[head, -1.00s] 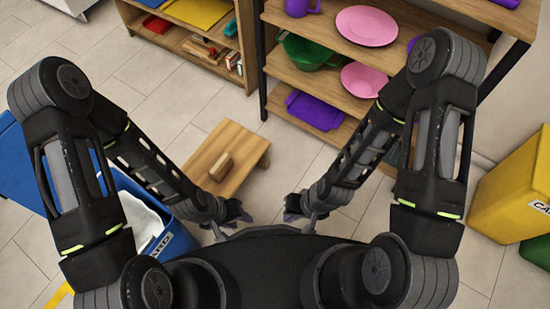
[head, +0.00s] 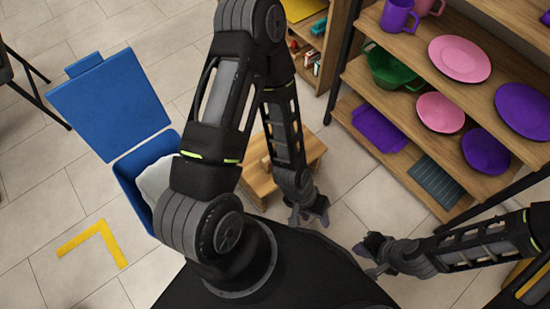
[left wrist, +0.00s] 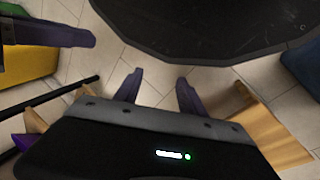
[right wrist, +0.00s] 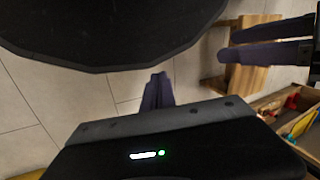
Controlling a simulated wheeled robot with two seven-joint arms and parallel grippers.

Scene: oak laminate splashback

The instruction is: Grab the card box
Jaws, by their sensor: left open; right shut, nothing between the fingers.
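A small brown block-like box (head: 265,162), possibly the card box, is on the low wooden stool (head: 314,150) left of centre in the head view. My left arm hides most of it. My left gripper (head: 314,215) is open and empty in front of the stool, to the right of the box. Its parted fingers show in the left wrist view (left wrist: 160,90) above bare floor. My right gripper (head: 368,252) is shut and empty, further right and away from the stool. Its fingers are together in the right wrist view (right wrist: 157,88).
A blue bin (head: 127,180) with its lid (head: 110,105) open and a white liner stands left of the stool. A shelf unit (head: 420,180) with plates and bowls stands at the right. Yellow tape (head: 105,240) marks the floor. Tiles between stool and shelf are clear.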

